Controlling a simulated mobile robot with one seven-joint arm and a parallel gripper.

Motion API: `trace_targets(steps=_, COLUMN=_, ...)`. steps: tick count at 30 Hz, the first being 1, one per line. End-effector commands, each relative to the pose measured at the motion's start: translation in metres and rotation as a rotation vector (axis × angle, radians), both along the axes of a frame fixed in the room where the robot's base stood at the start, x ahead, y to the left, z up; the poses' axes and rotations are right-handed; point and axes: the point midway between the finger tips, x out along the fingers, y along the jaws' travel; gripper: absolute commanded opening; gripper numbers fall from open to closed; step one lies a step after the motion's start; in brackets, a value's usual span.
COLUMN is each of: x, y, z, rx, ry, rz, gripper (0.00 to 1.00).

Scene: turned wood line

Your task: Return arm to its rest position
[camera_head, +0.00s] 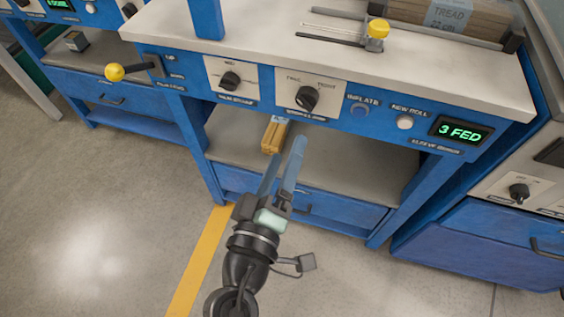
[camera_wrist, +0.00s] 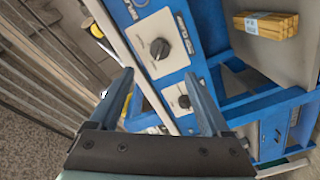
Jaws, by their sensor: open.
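My gripper (camera_head: 283,165) reaches up from the bottom middle of the head view, in front of the blue workbench. Its two long blue fingers are apart, with nothing seen between them. In the wrist view my gripper (camera_wrist: 165,90) is also open, with the bench's front panel and a dial behind the fingers. My black arm shows below it in the head view.
A banded wood bundle (camera_head: 273,136) lies on the grey lower shelf (camera_head: 340,170). The blue front panel (camera_head: 338,116) carries dials, buttons and a "3 FED" display (camera_head: 461,131). A yellow-knobbed lever (camera_head: 115,72) sticks out at left. Open floor (camera_head: 90,230) lies lower left.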

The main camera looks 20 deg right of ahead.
Motion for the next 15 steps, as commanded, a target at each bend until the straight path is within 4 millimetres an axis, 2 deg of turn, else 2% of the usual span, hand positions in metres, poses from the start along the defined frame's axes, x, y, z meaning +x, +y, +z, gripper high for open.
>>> trace_targets(steps=5, x=-0.0098, y=0.0063, z=-0.0001, rx=0.0, ry=0.0, rz=-0.001, gripper=0.81)
trace_targets(steps=15, x=-0.0103, y=0.0067, z=0.0002, rx=0.0, ry=0.0, rz=-0.001, gripper=0.81)
